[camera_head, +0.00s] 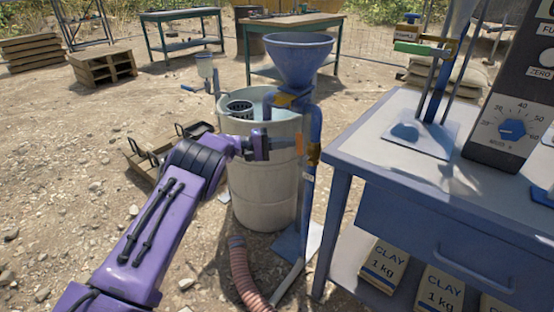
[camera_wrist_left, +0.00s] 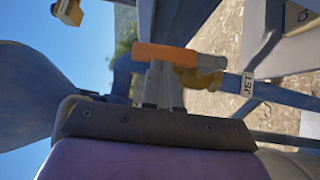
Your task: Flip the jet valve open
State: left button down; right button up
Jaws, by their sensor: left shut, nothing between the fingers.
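The jet valve has an orange handle (camera_head: 299,143) and a brass body (camera_head: 314,154) on a blue standing pipe (camera_head: 309,200). In the left wrist view the orange handle (camera_wrist_left: 165,54) lies roughly along the pipe, above the brass body (camera_wrist_left: 200,79), near a white JET label (camera_wrist_left: 248,84). My left gripper (camera_head: 288,143) is shut and empty. Its fingertips (camera_wrist_left: 162,66) are right at the handle; I cannot tell whether they touch it. The fingers hide part of the pipe in the wrist view. My right gripper is in neither view.
A white tank (camera_head: 262,185) stands behind the gripper, with a blue funnel (camera_head: 298,62) above. A blue-framed table (camera_head: 420,165) stands close on the right. A ribbed hose (camera_head: 243,270) lies on the ground below.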

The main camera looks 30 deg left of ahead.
pick_arm(q)
jog(key=shift+d+r+m+y+p, duration=0.25)
jog(key=shift+d+m+p, duration=0.2)
jog(key=shift+p, duration=0.3)
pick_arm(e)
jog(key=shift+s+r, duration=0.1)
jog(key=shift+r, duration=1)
pick_arm(q)
jog(key=shift+f, duration=0.1)
jog(key=shift+s, duration=0.1)
jog(key=s+a, duration=0.5)
jog(key=a, duration=0.7)
jog(key=shift+a+b, duration=0.15)
jog(key=shift+b, duration=0.3)
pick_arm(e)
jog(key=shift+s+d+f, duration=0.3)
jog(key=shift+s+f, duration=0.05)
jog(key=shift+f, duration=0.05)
pick_arm(q)
jog(key=shift+s, duration=0.1)
